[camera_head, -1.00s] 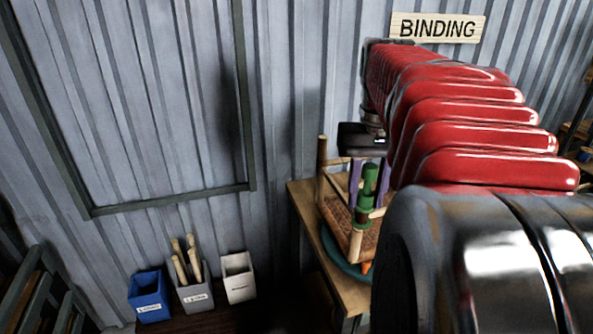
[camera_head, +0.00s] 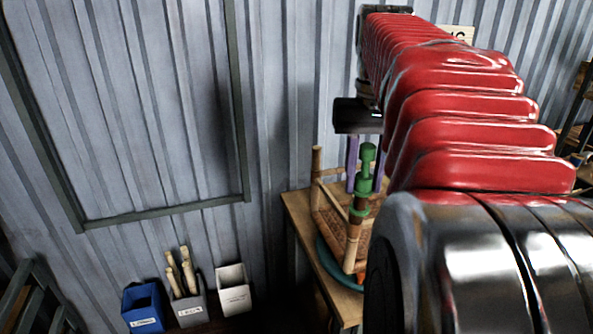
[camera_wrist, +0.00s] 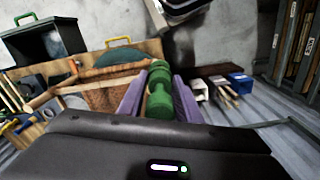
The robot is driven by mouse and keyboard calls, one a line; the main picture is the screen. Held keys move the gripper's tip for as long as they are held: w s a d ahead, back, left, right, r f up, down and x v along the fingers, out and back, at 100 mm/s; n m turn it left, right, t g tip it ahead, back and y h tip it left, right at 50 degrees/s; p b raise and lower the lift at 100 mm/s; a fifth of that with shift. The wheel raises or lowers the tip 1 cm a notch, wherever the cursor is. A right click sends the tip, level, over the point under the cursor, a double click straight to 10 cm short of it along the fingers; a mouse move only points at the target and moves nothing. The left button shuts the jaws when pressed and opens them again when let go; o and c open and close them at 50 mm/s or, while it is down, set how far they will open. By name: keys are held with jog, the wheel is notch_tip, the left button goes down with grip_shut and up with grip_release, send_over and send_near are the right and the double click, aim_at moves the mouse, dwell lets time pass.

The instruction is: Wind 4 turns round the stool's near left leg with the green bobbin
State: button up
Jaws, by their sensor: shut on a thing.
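My gripper (camera_head: 365,172) has purple fingers, and they are shut on the green bobbin (camera_head: 367,160). In the wrist view the bobbin (camera_wrist: 159,97) stands between the two fingers of my gripper (camera_wrist: 158,104). The wooden stool sits on a teal round plate with its legs pointing up around a woven seat (camera_head: 336,232). Its near left leg (camera_head: 353,245) stands just below the bobbin in the head view. A green band (camera_head: 358,212) shows near the top of this leg. I cannot tell whether the bobbin touches the leg, or count any turns.
The teal plate (camera_head: 326,262) lies on a wooden table (camera_head: 298,212) against the corrugated wall. Blue (camera_head: 143,307), grey (camera_head: 190,310) and white (camera_head: 233,290) bins stand left of it; the grey one holds sticks. My arm hides the table's right side.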

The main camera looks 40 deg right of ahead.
aim_at(368, 145)
jog(key=shift+r, duration=2.3)
